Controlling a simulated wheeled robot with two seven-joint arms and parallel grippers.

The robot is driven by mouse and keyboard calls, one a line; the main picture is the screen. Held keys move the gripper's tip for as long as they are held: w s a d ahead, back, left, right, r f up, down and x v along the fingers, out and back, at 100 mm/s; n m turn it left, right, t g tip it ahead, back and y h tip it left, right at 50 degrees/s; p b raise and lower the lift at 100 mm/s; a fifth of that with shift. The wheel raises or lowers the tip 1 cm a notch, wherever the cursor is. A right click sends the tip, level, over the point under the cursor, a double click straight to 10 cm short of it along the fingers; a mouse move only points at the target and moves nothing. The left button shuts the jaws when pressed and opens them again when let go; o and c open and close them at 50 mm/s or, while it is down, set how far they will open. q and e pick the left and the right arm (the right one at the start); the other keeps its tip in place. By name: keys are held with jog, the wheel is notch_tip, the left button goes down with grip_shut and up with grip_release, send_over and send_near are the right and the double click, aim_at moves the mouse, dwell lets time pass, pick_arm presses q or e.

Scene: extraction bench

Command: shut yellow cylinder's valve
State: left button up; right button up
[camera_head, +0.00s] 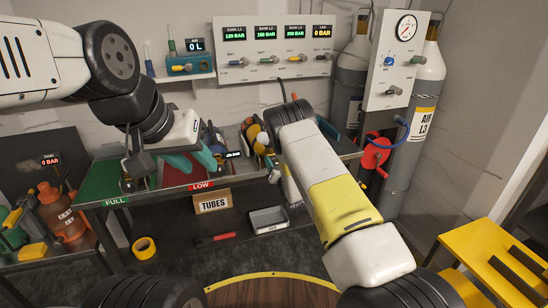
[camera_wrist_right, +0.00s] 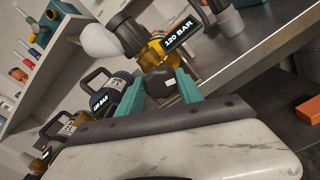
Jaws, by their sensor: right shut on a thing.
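The yellow cylinder (camera_head: 254,133) lies among other small cylinders on the bench, partly hidden behind my right arm. In the right wrist view, a brass valve (camera_wrist_right: 153,55) carries a black knob (camera_wrist_right: 160,84) and a display reading 120 BAR (camera_wrist_right: 180,38). My right gripper (camera_wrist_right: 161,88) has its teal fingers on either side of the black knob, shut on it. The cylinder body behind the valve is mostly out of that view. My left gripper (camera_head: 194,160) hangs above the left part of the bench, teal fingers apart, with nothing seen between them.
A green FULL mat (camera_head: 104,181) and a red LOW strip (camera_head: 201,185) mark the bench. Dark cylinders with carry handles (camera_wrist_right: 118,90) stand close to my right gripper. A gauge panel (camera_head: 400,60) and tall gas cylinders (camera_head: 412,125) stand at the right. A yellow step (camera_head: 490,260) is at front right.

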jog(key=m, duration=0.6)
jog(key=shift+d, duration=0.1)
jog(key=m, duration=0.6)
jog(key=shift+f+m, duration=0.15)
jog(key=shift+m, duration=0.25)
jog(key=m, duration=0.6)
jog(key=shift+f, duration=0.1)
jog(key=m, duration=0.6)
jog(key=shift+m, duration=0.3)
jog(key=m, duration=2.5)
jog(key=shift+s+a, duration=0.15)
jog(key=shift+a, duration=0.1)
